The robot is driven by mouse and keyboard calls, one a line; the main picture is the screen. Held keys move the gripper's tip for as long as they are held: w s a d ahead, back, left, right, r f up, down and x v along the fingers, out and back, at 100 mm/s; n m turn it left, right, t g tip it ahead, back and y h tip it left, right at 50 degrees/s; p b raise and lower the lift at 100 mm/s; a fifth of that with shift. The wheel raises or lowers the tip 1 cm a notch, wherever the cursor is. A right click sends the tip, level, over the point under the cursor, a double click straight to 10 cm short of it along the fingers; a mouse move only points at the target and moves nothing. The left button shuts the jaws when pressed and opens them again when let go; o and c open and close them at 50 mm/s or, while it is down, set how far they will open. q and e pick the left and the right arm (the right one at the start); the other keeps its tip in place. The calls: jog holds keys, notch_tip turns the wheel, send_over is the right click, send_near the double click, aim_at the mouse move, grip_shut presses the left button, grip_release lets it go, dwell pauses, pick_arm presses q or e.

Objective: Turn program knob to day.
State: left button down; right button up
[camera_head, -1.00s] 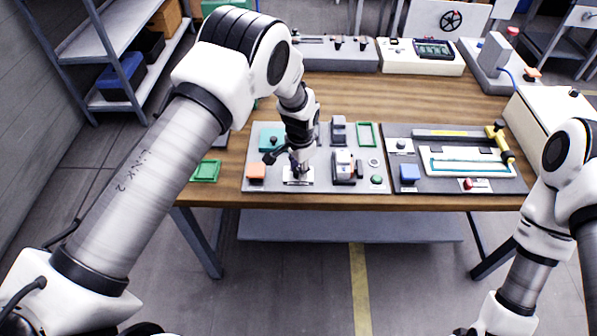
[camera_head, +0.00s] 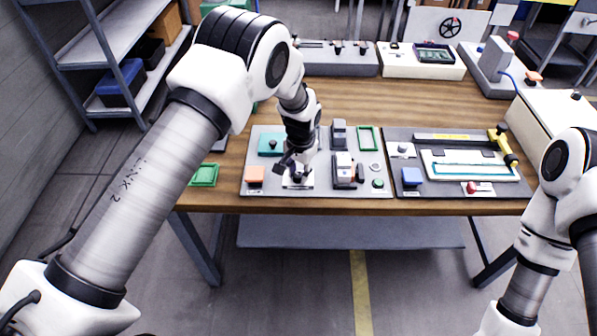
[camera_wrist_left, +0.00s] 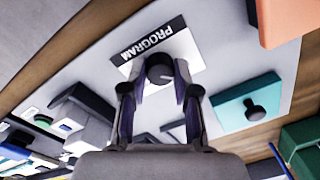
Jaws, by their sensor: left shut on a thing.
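In the head view, my left gripper (camera_head: 296,172) points down onto the white program plate (camera_head: 297,184) near the front of the grey panel. The fingers mostly hide the knob there. No day mark can be read, so I cannot tell the knob's setting. My right gripper is out of view.
On the grey panel (camera_head: 325,190), an orange block (camera_head: 254,175) and a teal block with a black knob (camera_head: 270,144) lie left of the gripper. A grey switch block (camera_head: 343,168) stands close on its right. A green tray (camera_head: 204,175) lies at far left.

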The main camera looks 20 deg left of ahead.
pick_arm(q)
jog(key=shift+s+f, duration=0.1)
jog(key=shift+f, duration=0.05)
jog(key=c, duration=0.9)
grip_release()
jog(key=shift+o, duration=0.2)
notch_tip(320, 180, up, 12)
jog(key=shift+d, duration=0.3)
